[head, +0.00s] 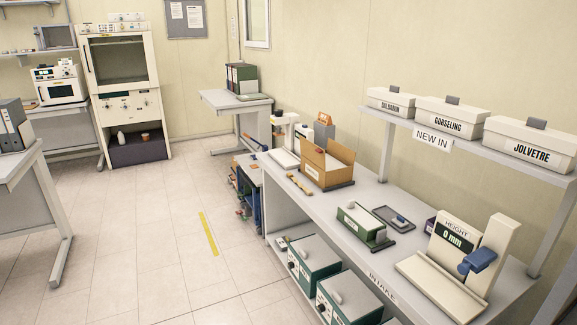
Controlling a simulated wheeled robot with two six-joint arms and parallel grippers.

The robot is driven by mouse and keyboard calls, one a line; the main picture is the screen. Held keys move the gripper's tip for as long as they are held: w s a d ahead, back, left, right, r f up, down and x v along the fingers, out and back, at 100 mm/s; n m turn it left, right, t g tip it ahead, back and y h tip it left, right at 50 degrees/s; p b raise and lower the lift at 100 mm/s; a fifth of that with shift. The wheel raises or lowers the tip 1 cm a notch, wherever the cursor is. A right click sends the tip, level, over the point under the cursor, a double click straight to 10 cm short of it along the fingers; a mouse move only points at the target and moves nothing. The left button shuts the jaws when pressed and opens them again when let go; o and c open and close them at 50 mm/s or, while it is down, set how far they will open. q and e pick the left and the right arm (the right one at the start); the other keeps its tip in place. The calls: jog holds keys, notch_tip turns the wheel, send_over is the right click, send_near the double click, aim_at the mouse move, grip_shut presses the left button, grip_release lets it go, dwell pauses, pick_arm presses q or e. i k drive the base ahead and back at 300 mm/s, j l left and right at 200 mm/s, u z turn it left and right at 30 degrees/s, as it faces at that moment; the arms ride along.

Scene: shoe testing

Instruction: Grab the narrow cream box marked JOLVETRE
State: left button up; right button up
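The cream box marked JOLVETRE (531,143) sits at the right end of a raised shelf, in the right of the head view. It has a lid with a grey block on top and black lettering on its front. Two similar cream boxes stand to its left on the same shelf: GOBSELING (452,117) in the middle and another box (390,101) at the left end, its label small. Neither of my grippers shows in the head view.
The shelf (425,133) carries a NEW IN sign and stands above a long bench (337,205). On the bench are a height gauge (465,255), a green device (364,226) and an open cardboard box (327,165). The tiled floor (150,225) left of the bench is clear.

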aim_at(531, 141)
jog(key=z, duration=0.4)
jog(key=l+z, duration=0.15)
jog(key=z, duration=0.65)
jog(key=i+l+z, duration=0.1)
jog(key=l, duration=0.15)
